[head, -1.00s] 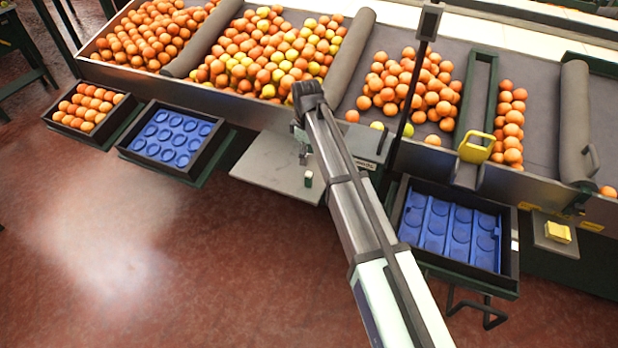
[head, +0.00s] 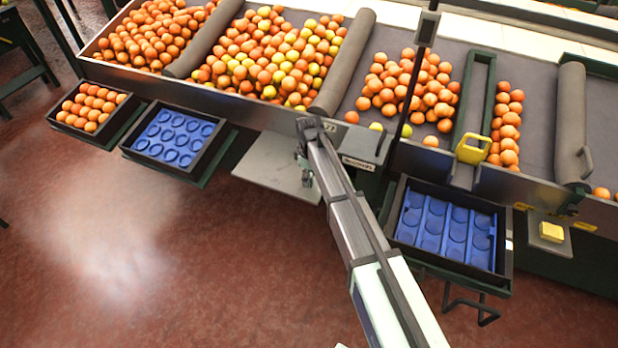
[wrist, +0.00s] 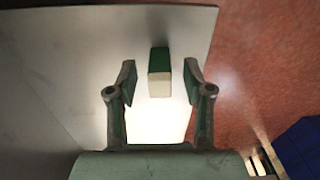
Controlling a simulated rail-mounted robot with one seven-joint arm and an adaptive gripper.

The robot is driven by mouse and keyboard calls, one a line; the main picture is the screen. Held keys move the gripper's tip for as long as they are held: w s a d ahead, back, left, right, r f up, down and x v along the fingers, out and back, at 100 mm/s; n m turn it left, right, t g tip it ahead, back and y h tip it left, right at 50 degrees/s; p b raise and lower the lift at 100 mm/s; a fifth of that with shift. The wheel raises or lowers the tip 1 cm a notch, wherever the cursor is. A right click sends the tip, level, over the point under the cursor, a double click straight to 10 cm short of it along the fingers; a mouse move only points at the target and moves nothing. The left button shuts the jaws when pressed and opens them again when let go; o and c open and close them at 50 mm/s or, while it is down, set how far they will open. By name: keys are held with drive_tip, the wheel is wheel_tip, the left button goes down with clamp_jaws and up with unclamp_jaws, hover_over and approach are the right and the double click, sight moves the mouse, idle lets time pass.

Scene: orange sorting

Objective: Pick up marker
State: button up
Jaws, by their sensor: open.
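The marker (wrist: 160,85) is a small block with a dark green top and a cream-white lower part. In the wrist view it shows between the two fingers of my gripper (wrist: 160,76), with a gap on either side. I cannot tell how far below the fingertips it is. My gripper is open and empty. In the head view my gripper (head: 306,178) is over the grey side shelf (head: 262,165). The marker cannot be made out there and seems hidden by the gripper.
Blue-lined crates stand left (head: 175,138) and right (head: 447,228) of the shelf, the left one beside a crate of oranges (head: 127,108). The sorting table's front edge rises behind the shelf. A yellow block (head: 551,232) sits far right. The red floor in front is clear.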

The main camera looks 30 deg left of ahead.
drive_tip(key=shift+f, duration=0.35)
clamp_jaws()
drive_tip(key=shift+r, duration=0.15)
